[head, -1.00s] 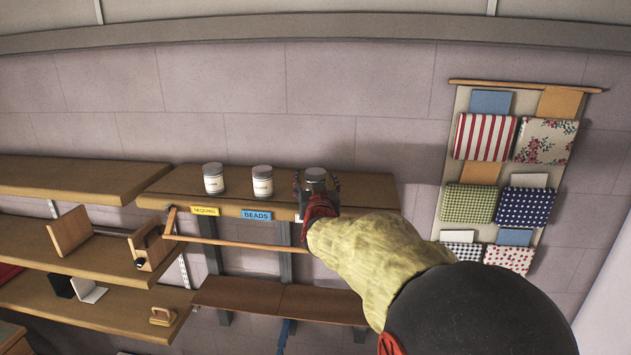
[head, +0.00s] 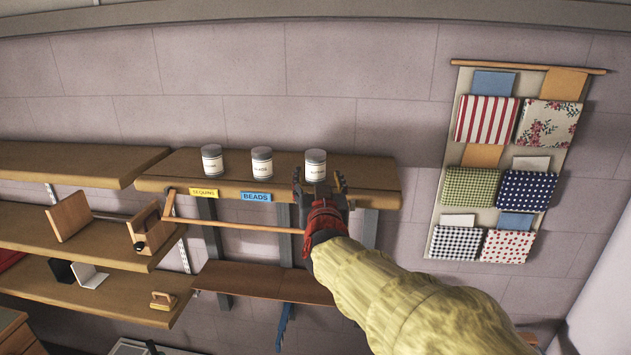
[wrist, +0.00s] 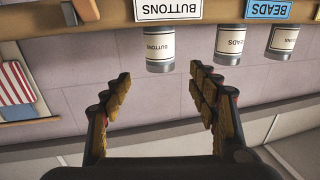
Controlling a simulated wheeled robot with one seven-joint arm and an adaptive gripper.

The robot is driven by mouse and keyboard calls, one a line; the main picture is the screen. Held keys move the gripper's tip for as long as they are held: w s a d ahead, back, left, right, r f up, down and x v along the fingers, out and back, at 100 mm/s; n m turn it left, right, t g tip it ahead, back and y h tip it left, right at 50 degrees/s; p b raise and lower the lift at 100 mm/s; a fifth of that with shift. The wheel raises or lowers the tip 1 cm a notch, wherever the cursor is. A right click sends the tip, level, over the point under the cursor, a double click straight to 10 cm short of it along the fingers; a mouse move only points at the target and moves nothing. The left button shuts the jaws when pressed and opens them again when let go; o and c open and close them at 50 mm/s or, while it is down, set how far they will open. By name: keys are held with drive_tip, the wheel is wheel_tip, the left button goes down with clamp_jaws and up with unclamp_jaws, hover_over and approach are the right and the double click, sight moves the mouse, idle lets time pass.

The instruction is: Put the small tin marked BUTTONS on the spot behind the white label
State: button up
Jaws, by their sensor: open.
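The small tin marked BUTTONS (head: 316,165) stands upright on the top shelf, at the right of two similar tins. It also shows, upside down, in the wrist view (wrist: 159,48), directly behind the white BUTTONS label (wrist: 168,9) on the shelf's front edge. In the head view my gripper hides that label. My gripper (head: 319,184) is open and empty in front of the tin. In the wrist view its fingers (wrist: 160,77) are spread wide, with the tin beyond the gap between their tips.
The BEADS tin (head: 262,162) stands behind a blue label (head: 256,197), and another tin (head: 212,160) behind the yellow SEQUINS label (head: 204,192). The shelf (head: 378,189) is clear right of the BUTTONS tin. A fabric organiser (head: 510,165) hangs on the wall at right.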

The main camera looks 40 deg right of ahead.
drive_tip(key=shift+a, duration=0.15)
drive_tip(key=s+a+f+n+g+y, duration=0.1)
drive_tip(key=a+f+n+y, duration=0.3)
drive_tip(key=a, duration=0.6)
drive_tip(key=s+a+f+n+g+y, duration=0.15)
drive_tip(key=a+f+y, duration=0.35)
drive_tip(key=a, duration=0.5)
drive_tip(key=s+a+f+n+g+y, duration=0.1)
drive_tip(key=s+a+f+g, duration=0.2)
drive_tip(key=s, duration=0.6)
drive_tip(key=s+a+f+n+g+y, duration=0.1)
drive_tip(key=s+a+f+g, duration=0.2)
drive_tip(key=s+a+f, duration=0.3)
drive_tip(key=s+f, duration=0.1)
drive_tip(key=s, duration=0.2)
drive_tip(key=shift+s+f, duration=0.35)
drive_tip(key=shift+f, duration=0.05)
drive_tip(key=shift+a, duration=0.1)
wheel_tip(320, 180, down, 26)
drive_tip(key=b, duration=2.6)
